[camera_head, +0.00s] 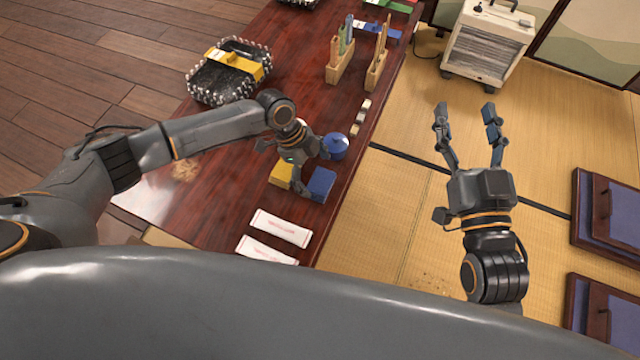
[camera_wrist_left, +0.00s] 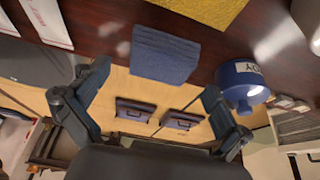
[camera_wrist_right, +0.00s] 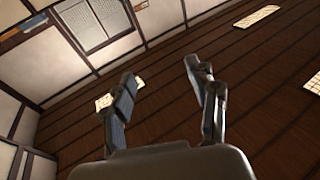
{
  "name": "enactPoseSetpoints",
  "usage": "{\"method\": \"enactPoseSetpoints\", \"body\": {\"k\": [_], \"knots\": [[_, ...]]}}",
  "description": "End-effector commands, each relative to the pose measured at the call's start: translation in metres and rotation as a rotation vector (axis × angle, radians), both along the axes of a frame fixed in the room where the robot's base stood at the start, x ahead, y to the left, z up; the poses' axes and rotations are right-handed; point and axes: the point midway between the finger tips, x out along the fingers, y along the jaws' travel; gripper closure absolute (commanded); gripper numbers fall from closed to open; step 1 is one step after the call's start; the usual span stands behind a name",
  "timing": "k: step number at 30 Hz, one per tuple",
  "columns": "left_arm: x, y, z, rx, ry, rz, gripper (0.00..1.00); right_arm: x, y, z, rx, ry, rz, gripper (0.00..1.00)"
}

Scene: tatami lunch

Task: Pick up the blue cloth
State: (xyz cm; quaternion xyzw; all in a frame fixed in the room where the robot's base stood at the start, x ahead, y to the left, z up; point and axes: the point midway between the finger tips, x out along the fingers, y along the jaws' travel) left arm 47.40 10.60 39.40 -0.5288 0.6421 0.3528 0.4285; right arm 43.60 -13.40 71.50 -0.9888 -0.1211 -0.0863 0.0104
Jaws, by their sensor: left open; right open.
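The blue cloth (camera_head: 321,184) lies folded on the dark red table (camera_head: 225,199), at its edge beside a yellow cloth (camera_head: 281,174). In the left wrist view the blue cloth (camera_wrist_left: 164,55) lies beyond and between the open fingers, apart from them. My left gripper (camera_head: 312,170) is over the table at the cloths, open and empty; its fingers partly hide the cloths in the head view. My left gripper also shows in the left wrist view (camera_wrist_left: 145,95). My right gripper (camera_head: 464,108) is open and empty above the tatami, away from the table. The right wrist view shows my right gripper (camera_wrist_right: 165,78) with nothing between its fingers.
A blue round container (camera_head: 335,146) stands just behind the blue cloth. White packets (camera_head: 280,228) lie nearer on the table. Wooden holders (camera_head: 341,65) and a black tray with a yellow item (camera_head: 229,80) stand further back. A heater (camera_head: 484,45) stands on the tatami.

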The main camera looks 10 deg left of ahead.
Motion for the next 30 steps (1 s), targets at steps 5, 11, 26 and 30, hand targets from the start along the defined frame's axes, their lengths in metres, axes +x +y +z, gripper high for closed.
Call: {"method": "enactPoseSetpoints", "body": {"k": [5, 11, 26, 30], "knots": [[-0.001, -0.005, -0.015, 0.001, 0.001, 0.001, 0.0, -0.005, 0.002, 0.021, 0.034, -0.126, 0.008, 0.41], [-0.001, -0.006, -0.018, 0.001, 0.0, 0.001, 0.0, -0.007, 0.003, 0.03, 0.045, -0.169, 0.01, 0.41], [-0.002, -0.006, -0.018, 0.001, 0.001, 0.001, 0.45, -0.007, 0.002, 0.03, 0.045, -0.166, 0.01, 0.41], [-0.002, -0.006, -0.018, 0.001, 0.001, 0.001, 0.45, -0.007, 0.002, 0.03, 0.045, -0.166, 0.009, 0.41]]}}
